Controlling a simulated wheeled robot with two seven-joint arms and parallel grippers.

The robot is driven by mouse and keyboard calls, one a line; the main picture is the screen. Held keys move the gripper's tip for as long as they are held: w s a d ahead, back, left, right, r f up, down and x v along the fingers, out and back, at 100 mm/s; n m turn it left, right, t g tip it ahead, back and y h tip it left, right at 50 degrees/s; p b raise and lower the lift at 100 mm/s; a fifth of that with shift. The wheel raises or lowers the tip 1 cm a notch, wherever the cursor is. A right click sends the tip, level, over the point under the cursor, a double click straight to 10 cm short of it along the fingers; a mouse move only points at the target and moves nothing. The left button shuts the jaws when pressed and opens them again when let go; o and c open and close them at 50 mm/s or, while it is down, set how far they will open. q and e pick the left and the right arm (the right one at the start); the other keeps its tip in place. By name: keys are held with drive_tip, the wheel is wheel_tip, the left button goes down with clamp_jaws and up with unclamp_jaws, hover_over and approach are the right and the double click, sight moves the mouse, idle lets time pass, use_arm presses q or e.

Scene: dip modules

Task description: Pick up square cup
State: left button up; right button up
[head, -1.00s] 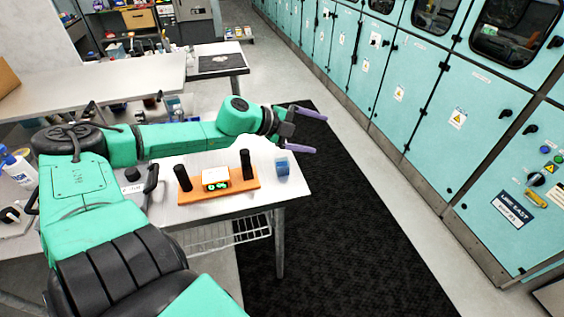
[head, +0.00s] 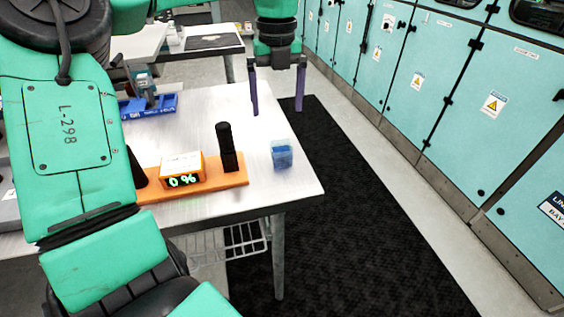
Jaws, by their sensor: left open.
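The square cup (head: 282,155) is small and clear, with blue contents. It stands upright near the right edge of the white table (head: 285,203). My left gripper (head: 276,112) hangs above and behind the cup in the picture, with its two purple fingers pointing down and spread wide. Nothing is between the fingers, and they look apart from the cup. My right gripper is not in view.
An orange base (head: 204,191) with a display box reading 0 % (head: 183,171) and a black post (head: 227,149) stands left of the cup. A blue tray (head: 150,107) lies farther back. Teal cabinets (head: 430,75) line the right, beyond a black floor mat (head: 360,210).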

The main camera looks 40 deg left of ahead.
use_arm(q)
approach(281, 150)
drive_tip(key=s+d, duration=0.1)
drive_tip(key=s, duration=0.2)
drive_tip(key=f+p, duration=0.1)
drive_tip(key=f, duration=0.4)
drive_tip(key=w+f+p, duration=0.1)
drive_tip(key=f, duration=0.2)
drive_tip(key=shift+w+d+f+p, duration=0.1)
drive_tip(key=shift+d+p, duration=0.25)
drive_tip(key=c, duration=1.6)
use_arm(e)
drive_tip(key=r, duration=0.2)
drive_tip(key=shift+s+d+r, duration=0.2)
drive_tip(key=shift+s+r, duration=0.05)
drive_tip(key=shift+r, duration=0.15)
